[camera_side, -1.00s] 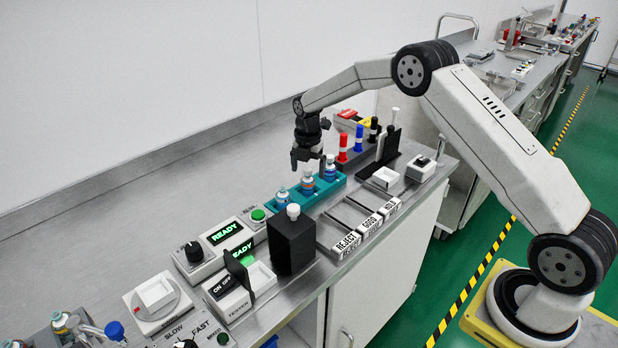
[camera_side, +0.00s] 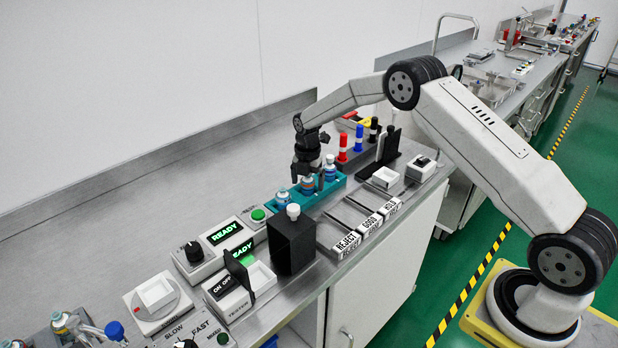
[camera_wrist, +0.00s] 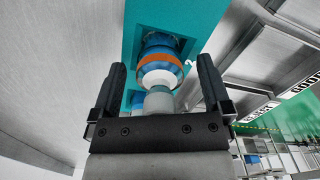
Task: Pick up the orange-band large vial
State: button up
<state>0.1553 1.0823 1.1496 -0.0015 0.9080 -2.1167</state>
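The orange-band large vial (camera_wrist: 160,68) stands in a teal rack (camera_wrist: 185,14), its white neck and grey cap toward the wrist camera. My gripper (camera_wrist: 161,75) is open, with one dark finger on each side of the vial and gaps showing between. In the side view my gripper (camera_side: 307,174) is low over the middle vial of the teal rack (camera_side: 272,212) and partly hides it. Other vials stand in the rack to the left (camera_side: 283,196) and right (camera_side: 330,167); their bands are too small to tell.
A black box with a white-capped item (camera_side: 292,240) stands in front of the rack. Labelled REJECT, GOOD and HOLD trays (camera_side: 347,243) lie to its right. Red and blue markers (camera_side: 343,148) stand behind.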

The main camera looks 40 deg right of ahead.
grip_shut()
jog(key=shift+r, duration=0.15)
jog(key=shift+r, duration=1.55)
jog(key=s+a+r, duration=0.1)
jog(key=s+r, duration=0.8)
jog(key=s, duration=0.5)
jog(key=shift+a+r, duration=0.3)
jog(key=shift+a, duration=0.1)
